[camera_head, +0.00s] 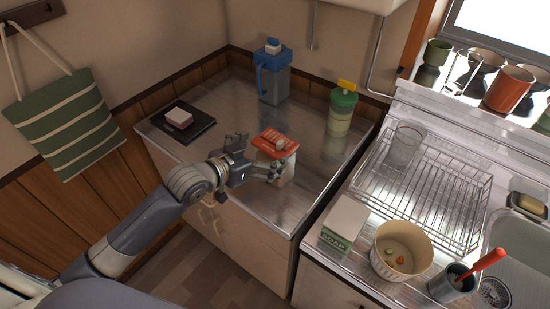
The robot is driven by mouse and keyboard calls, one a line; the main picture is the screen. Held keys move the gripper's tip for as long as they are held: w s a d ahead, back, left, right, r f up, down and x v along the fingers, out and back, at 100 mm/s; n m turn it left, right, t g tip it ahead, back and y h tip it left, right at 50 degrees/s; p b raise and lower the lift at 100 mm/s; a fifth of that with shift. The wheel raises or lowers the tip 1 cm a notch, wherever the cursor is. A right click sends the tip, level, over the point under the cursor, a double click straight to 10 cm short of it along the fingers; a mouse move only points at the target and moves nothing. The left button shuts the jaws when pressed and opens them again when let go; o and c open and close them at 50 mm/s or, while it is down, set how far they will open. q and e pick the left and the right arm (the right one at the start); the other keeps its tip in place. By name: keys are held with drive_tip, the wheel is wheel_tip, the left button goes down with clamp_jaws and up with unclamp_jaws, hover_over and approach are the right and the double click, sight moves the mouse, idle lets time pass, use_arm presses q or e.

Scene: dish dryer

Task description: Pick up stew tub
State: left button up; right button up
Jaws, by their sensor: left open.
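A small tub with an orange-red top and pale sides (271,142), apparently the stew tub, stands near the front edge of the metal counter. A small beige round piece shows on its top. My left gripper (261,157) is open at the tub's left front side. One finger lies in front of the tub's pale side and hides part of it. I cannot tell whether the finger touches it. My right gripper is not in view.
A black tray (199,128) with a pink-white block is at left. A blue-topped jug (273,80) and a green-lidded jar (341,112) stand behind. A wire rack (440,200), soap box (343,222) and ribbed bowl (380,257) are at right. Bare counter lies around the tub.

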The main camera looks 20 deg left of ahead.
sight(275, 147)
use_arm(q)
drive_tip(key=x, duration=0.3)
drive_tip(key=shift+w+d+r+p, duration=0.15)
drive_tip(key=shift+w+d+p, duration=0.1)
drive_tip(key=shift+d+p, duration=0.1)
drive_tip(key=shift+w+d+f, duration=0.1)
drive_tip(key=shift+w+f, duration=0.2)
drive_tip(key=shift+w, duration=0.15)
drive_tip(key=shift+s, duration=0.1)
drive_tip(key=shift+c, duration=0.8)
drive_tip(key=c, duration=0.9)
drive_tip(key=shift+r, duration=0.2)
drive_tip(key=c, duration=0.5)
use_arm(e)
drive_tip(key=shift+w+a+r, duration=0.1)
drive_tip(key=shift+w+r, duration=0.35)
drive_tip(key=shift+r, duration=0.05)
